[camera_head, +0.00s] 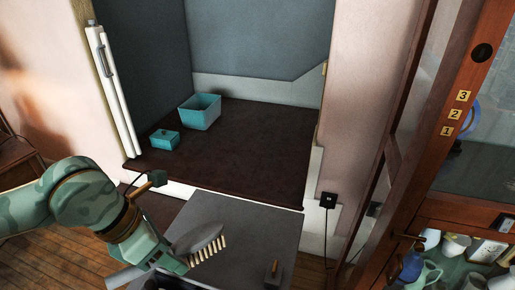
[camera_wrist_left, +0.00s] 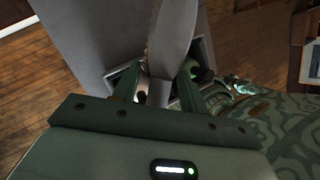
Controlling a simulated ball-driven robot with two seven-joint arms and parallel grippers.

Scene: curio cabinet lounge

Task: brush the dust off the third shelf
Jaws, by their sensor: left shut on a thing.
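My left gripper (camera_head: 172,261) is shut on a brush (camera_head: 199,238) with a grey back and a row of pale bristles. The brush is held over a grey surface at the bottom of the head view. In the left wrist view the grey brush (camera_wrist_left: 172,38) stands up between the two fingers of the same gripper (camera_wrist_left: 160,84). At the right stands a wooden cabinet (camera_head: 487,60) with number plates 3, 2 and 1 (camera_head: 455,114) on its frame. Its shelves show only partly, and I cannot make out dust. My right gripper is out of view.
A dark brown counter (camera_head: 235,165) fills the alcove, holding an open teal bin (camera_head: 200,113) and a small lidded teal box (camera_head: 165,140). Cups and jugs (camera_head: 428,275) crowd the cabinet's lower part. A black plug (camera_head: 328,200) sits on the wall right of the counter.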

